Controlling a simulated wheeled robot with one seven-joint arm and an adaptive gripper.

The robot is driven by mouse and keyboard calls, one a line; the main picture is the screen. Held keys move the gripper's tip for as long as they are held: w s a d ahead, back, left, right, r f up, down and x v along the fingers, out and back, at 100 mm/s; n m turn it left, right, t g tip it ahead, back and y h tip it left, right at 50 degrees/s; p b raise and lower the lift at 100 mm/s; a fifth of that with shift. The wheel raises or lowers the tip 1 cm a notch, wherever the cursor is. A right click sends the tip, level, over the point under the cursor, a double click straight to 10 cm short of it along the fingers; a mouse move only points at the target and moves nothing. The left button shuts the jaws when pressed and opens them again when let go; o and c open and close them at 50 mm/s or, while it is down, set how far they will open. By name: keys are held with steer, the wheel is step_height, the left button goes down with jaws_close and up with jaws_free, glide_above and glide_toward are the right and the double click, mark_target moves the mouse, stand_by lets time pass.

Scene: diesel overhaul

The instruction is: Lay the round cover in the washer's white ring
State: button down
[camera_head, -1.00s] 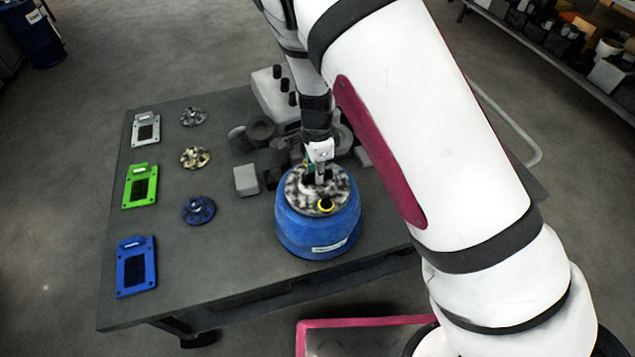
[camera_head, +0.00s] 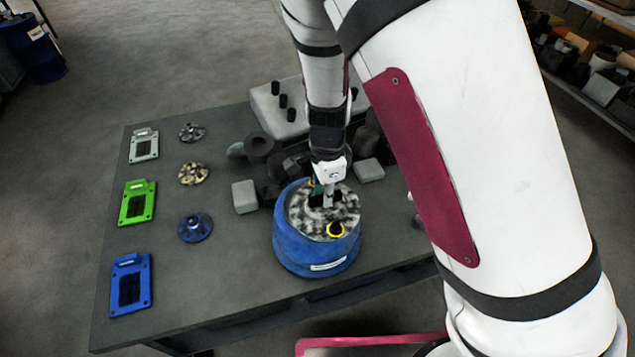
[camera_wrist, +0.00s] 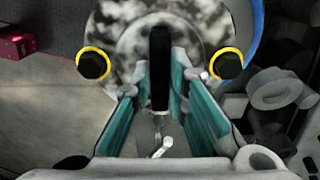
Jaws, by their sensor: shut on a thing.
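The round cover (camera_head: 315,222) is a mottled grey-and-white disc with a black upright handle and dark knobs ringed in yellow. It is over the top of the blue washer (camera_head: 315,255), offset to the right, with more blue rim showing at left. My gripper (camera_head: 327,200) points down at the cover's middle. In the wrist view my gripper's (camera_wrist: 160,85) teal fingers are shut on the black handle of the cover (camera_wrist: 125,50). A strip of blue shows right of the cover there. I cannot tell how far the cover is above the washer. The white ring is not visible.
Grey, green (camera_head: 137,203) and blue plates (camera_head: 131,285) and small round flanged parts (camera_head: 195,228) lie on the left of the table (camera_head: 225,300).

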glide_toward(351, 229)
steer(key=s+a+f, duration=0.1)
steer(key=s+f, duration=0.3)
steer(key=shift+w+r, duration=0.1)
steer(key=shift+r, duration=0.25)
steer(key=shift+r+p, duration=0.85)
steer(key=shift+p, duration=0.15)
step_height(351, 229, up, 3)
steer(key=p, duration=0.2)
steer(key=shift+p, duration=0.4)
steer(key=shift+f, duration=0.1)
